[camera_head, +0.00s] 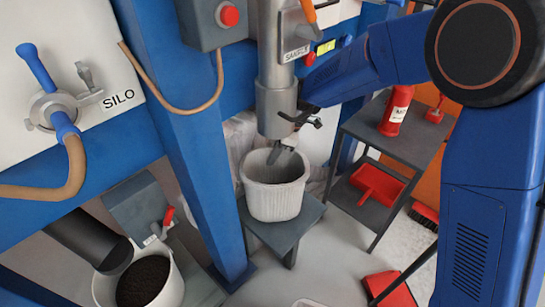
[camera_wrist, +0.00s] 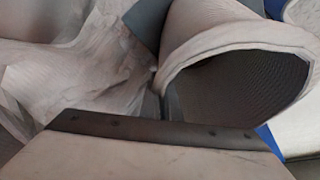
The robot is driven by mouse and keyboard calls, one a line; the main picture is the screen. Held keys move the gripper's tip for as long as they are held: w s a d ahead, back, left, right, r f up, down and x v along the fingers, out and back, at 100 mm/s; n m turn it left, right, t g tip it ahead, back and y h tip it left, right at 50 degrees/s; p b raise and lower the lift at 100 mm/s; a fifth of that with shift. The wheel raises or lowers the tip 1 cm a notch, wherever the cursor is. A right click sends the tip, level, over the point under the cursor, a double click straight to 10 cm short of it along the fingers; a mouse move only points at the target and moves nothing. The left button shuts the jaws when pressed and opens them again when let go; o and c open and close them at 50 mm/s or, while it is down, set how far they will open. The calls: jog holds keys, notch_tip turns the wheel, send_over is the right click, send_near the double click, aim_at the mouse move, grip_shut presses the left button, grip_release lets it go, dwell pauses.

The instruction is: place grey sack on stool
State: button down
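The grey sack (camera_head: 274,197) is a pale, open-topped, ribbed sack standing upright on the dark grey stool (camera_head: 297,222). My gripper (camera_head: 277,157) points down at the sack's mouth from above, under the grey sampler pipe. In the wrist view the sack's open mouth (camera_wrist: 240,85) fills the right side, dark inside. Its pale rim comes right up to my gripper's narrow fingertips (camera_wrist: 168,103), which look close together. Whether they pinch the rim or only stand beside it is not clear. The dark bar at the bottom hides part of the view.
The sampler pipe (camera_head: 277,100) hangs just above the sack. A blue post (camera_head: 195,150) stands left. Pale crumpled sacks (camera_wrist: 75,75) lie behind. A shelf (camera_head: 410,145) with a red bottle (camera_head: 396,110) and dustpan is at right. A filled bucket (camera_head: 170,290) stands lower left.

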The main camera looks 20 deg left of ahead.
jog(key=c, duration=2)
grip_release()
jog(key=shift+f, duration=0.1)
jog(key=v, duration=1.2)
